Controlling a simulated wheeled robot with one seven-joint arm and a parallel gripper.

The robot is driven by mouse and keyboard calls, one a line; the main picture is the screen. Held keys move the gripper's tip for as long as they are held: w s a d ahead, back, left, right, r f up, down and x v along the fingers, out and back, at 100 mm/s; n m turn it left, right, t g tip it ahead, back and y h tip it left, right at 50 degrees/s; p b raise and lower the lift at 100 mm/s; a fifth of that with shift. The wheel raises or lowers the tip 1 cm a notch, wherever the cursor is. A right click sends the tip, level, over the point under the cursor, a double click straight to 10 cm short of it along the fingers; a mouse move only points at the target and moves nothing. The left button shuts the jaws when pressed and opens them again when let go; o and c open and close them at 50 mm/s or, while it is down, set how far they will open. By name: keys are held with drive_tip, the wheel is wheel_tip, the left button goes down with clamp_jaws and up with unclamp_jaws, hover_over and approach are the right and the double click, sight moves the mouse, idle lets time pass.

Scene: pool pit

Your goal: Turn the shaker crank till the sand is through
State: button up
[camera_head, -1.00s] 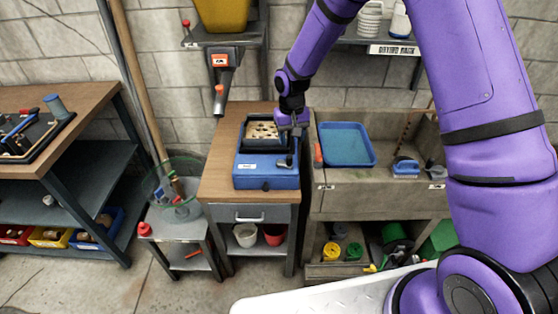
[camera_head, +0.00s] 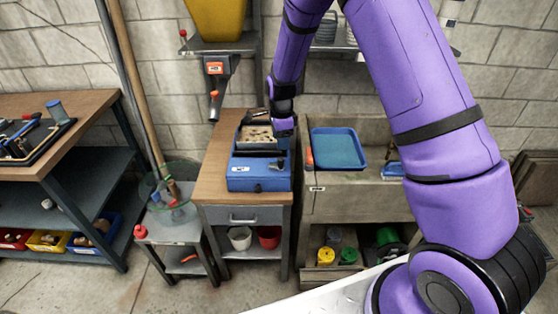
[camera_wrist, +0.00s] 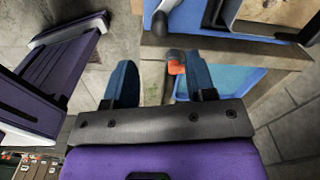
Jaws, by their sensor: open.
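The shaker is a blue box (camera_head: 259,182) on the bench, with a dark-framed tray of pale sand (camera_head: 257,134) at its back; lumps show on the sand. The crank (camera_head: 281,163) is a dark lever at the box's right side. My gripper (camera_head: 284,126) hangs beside the sand tray, behind the crank; its fingers are hidden in the head view. In the wrist view my gripper (camera_wrist: 160,82) is open, its two blue fingertips apart with nothing clearly held. A dark lever end (camera_wrist: 162,22), seemingly the crank, lies beyond them. The sand tray (camera_wrist: 268,11) shows at the top right.
A stone sink with a blue tray (camera_head: 338,148) stands right of the bench. An orange-ended tool (camera_head: 308,157) is at its left rim; an orange piece (camera_wrist: 176,68) shows by my right fingertip, contact unclear. A yellow hopper (camera_head: 217,18) is on a shelf above.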

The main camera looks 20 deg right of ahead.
sight(281, 158)
wheel_tip(281, 158, down, 9)
drive_tip(key=shift+f, duration=0.1)
idle(0.3)
drive_tip(key=c, duration=0.9)
